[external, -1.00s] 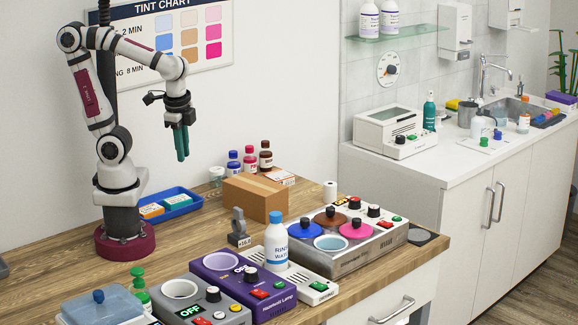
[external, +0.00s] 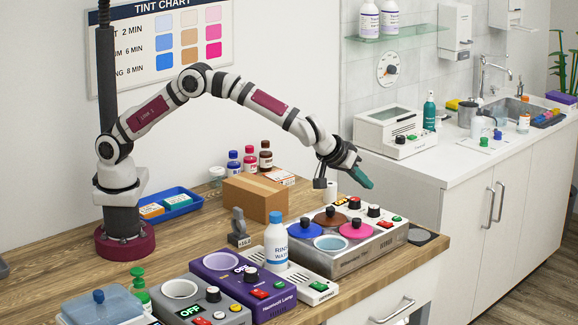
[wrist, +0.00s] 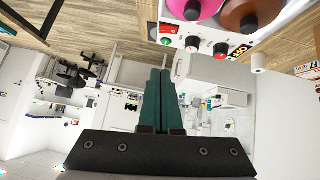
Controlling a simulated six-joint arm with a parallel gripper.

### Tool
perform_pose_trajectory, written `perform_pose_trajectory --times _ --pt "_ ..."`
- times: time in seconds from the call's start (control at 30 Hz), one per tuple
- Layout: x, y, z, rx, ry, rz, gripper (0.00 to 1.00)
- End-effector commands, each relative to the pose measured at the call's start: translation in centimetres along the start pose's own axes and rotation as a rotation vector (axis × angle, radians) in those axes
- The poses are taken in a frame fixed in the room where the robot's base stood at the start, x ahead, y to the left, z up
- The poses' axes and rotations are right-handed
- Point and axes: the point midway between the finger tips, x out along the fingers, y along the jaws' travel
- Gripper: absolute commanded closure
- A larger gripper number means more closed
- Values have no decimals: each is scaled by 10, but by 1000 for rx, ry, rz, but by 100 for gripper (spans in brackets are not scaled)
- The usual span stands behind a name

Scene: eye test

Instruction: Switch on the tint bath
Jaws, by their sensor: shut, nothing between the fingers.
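The tint bath (external: 362,258) is a silver and white unit on the wooden bench. It has blue, brown and pink lids, one uncovered well (external: 332,243), black knobs, and a red switch (external: 384,225) and green switch (external: 397,218) at its right end. In the wrist view its red switch (wrist: 170,28) and green button (wrist: 166,41) show at the top, with knobs and a small display (wrist: 240,51) too small to read surely. My gripper (external: 369,185), with dark green fingers, is shut and empty above the bath's back right part, apart from it. It also shows in the wrist view (wrist: 160,72).
A rinse water bottle (external: 277,242) stands left of the bath, beside a purple Haematit lamp unit (external: 235,275) and a grey unit (external: 228,312) reading OFF. A cardboard box (external: 256,197) is behind. A white counter (external: 450,165) lies to the right.

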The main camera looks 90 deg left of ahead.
Motion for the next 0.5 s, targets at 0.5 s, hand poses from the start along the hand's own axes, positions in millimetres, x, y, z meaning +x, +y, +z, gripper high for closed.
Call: perform_pose_trajectory --times 0.5 --pt "86 -2 0 0 -1 -3 100"
